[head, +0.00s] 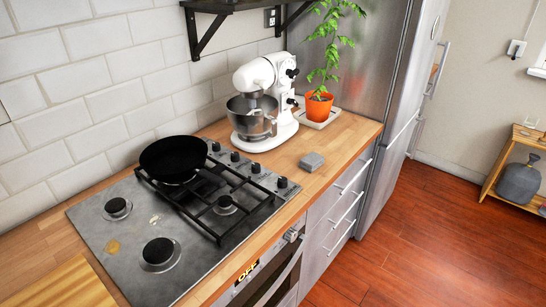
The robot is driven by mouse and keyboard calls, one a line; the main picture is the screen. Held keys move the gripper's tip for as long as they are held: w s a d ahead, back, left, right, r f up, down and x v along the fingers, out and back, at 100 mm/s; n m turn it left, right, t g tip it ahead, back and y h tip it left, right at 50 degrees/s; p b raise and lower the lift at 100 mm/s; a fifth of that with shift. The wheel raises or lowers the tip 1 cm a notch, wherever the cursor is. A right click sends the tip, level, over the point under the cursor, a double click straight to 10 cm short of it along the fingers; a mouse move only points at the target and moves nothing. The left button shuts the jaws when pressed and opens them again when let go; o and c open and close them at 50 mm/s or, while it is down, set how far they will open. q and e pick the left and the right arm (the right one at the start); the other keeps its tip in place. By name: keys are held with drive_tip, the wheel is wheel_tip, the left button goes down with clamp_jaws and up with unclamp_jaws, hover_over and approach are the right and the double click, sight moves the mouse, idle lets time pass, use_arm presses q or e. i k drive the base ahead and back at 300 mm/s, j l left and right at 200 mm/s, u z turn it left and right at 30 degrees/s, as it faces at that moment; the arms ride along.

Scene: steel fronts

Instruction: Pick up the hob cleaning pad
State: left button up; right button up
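A small grey block-shaped pad (312,162), which looks like the hob cleaning pad, lies on the wooden worktop (350,150). It is right of the hob (130,238) and in front of the white stand mixer (262,105), near the worktop's front edge. Nothing touches it or covers it. Neither of my grippers shows in the head view.
A black pan (172,156) sits on the hob's rear grate, and black knobs line the hob's right side. An orange-potted plant (319,106) stands behind the pad by the steel fridge (388,60). A wooden board (62,288) lies front left. The red floor is clear.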

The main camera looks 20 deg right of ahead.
sight(313, 160)
drive_tip(key=i+l+u, duration=0.15)
drive_tip(key=l+u, duration=0.3)
drive_tip(key=l, duration=0.3)
drive_tip(key=l+u, duration=0.45)
drive_tip(key=l, duration=0.25)
drive_tip(key=l+u, duration=0.1)
drive_tip(key=l, duration=1.55)
drive_tip(key=k+l+u, duration=0.15)
drive_tip(key=l, duration=1.5)
drive_tip(key=i, duration=0.05)
